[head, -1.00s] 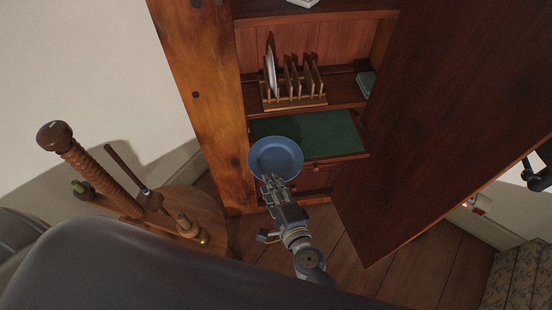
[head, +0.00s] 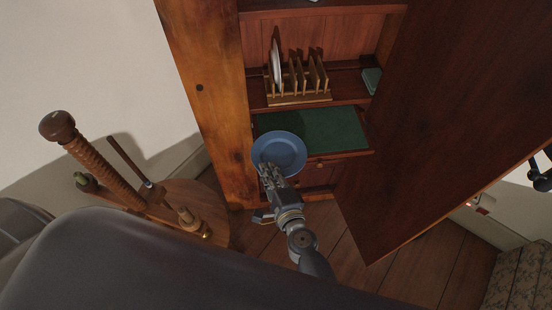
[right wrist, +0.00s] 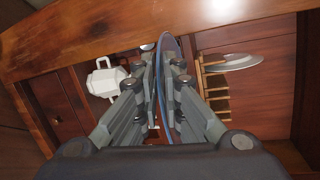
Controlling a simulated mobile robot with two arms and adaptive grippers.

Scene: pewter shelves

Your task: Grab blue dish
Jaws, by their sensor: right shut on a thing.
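The blue dish (head: 279,152) is a round plate in front of the cupboard, its face visible in the head view. My right gripper (head: 268,174) is shut on its near edge. In the right wrist view the dish (right wrist: 164,75) shows edge-on, as a thin blue curve between the two fingers of the gripper (right wrist: 160,95). The dish is held in front of the green-lined surface (head: 335,128) of the cupboard. My left gripper is not clearly in view.
A wooden rack (head: 298,96) with a pale plate (head: 276,62) stands on the shelf above. The open cupboard door (head: 435,120) bounds the right side. A round wooden stand with a threaded post (head: 92,160) is at left. A white vessel (right wrist: 104,80) shows in the wrist view.

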